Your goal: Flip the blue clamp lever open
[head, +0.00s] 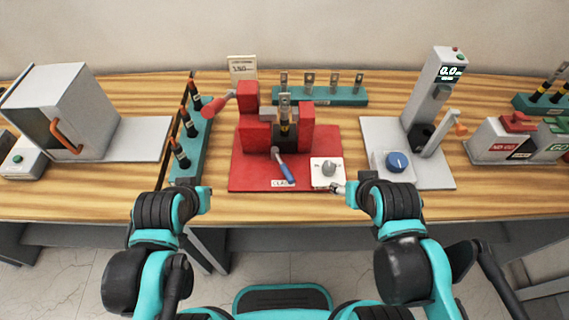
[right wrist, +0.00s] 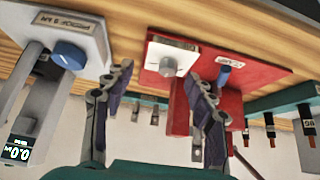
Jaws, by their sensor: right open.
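The blue clamp lever (head: 287,172) has a grey shaft and a blue handle. It slants down toward the front of the red fixture (head: 240,172), above the "CLAMP" label. In the right wrist view the blue handle (right wrist: 223,76) shows just beyond one finger, which hides part of the lever. My right gripper (head: 345,189) is at the table's front edge, to the right of the lever and apart from it. Its fingers (right wrist: 160,66) are spread and empty in the right wrist view. My left gripper (head: 206,198) is low at the front left, its fingers not clearly visible.
A white plate with a grey knob (head: 328,170) lies between the lever and my right gripper. A grey press (head: 432,125) with a blue knob (head: 397,161) stands right. A teal rack (head: 192,145) stands left.

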